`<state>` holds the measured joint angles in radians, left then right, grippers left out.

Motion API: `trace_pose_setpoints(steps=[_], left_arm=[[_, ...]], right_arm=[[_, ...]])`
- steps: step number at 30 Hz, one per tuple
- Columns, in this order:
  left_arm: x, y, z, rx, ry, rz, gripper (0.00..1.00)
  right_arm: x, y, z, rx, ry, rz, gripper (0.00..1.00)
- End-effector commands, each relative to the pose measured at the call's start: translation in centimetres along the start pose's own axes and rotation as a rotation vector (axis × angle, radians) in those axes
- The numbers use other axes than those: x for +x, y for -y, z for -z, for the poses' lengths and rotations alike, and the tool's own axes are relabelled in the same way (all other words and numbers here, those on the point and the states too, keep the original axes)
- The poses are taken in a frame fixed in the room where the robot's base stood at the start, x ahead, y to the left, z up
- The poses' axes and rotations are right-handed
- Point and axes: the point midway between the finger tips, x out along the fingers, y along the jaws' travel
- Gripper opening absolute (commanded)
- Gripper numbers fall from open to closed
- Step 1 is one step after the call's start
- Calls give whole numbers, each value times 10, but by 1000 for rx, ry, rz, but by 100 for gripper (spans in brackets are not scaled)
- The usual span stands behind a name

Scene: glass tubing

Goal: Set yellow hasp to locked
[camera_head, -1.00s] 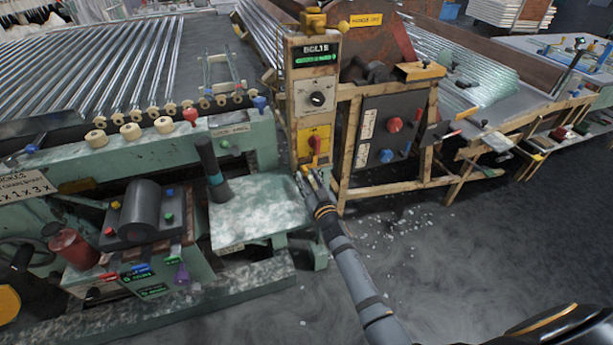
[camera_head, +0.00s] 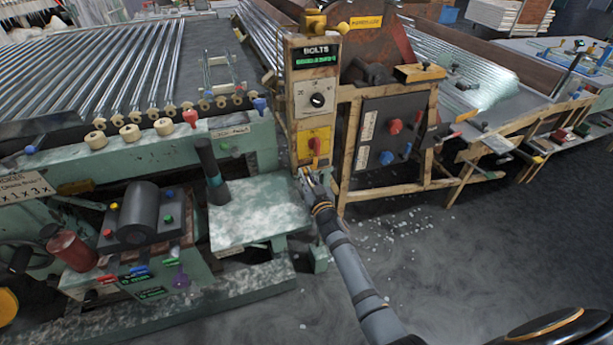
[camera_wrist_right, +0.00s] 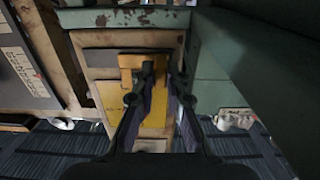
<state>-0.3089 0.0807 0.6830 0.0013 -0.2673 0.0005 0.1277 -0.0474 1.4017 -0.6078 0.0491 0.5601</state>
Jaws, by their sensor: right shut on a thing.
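The yellow hasp plate (camera_head: 303,147) is on the lower front of the beige control post, below the dial. My right gripper (camera_head: 307,173) is at the plate's lower edge. In the right wrist view its fingers (camera_wrist_right: 154,72) are nearly together, shut on the raised yellow piece. The fingers partly hide this piece, so its exact angle is unclear. My left gripper is out of view.
The beige post (camera_head: 290,105) carries a green-lit "BOLTS" display (camera_head: 316,57) and a black dial (camera_head: 317,100). A pale green machine table (camera_head: 255,215) stands close at left. A wooden-framed black panel (camera_head: 385,135) stands at right. The floor in front is open, with scattered white bits.

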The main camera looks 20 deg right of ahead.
Motion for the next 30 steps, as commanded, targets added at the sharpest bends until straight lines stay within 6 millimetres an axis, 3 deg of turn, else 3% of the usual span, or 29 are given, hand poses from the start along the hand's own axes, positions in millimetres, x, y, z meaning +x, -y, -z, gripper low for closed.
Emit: trace_pose_setpoints(steps=[7,12,18,19,24,30], left_arm=[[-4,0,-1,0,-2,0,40],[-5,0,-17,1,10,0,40],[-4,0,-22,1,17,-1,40],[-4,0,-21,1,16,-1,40],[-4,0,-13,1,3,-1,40],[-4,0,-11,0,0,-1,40]], right_arm=[[0,-11,0,-3,2,0,0],[0,-29,0,-1,1,-1,0],[0,-29,0,-1,1,-1,0],[0,-29,0,-1,1,-1,14],[0,-29,0,-1,1,-1,36],[0,-28,0,0,0,0,36]])
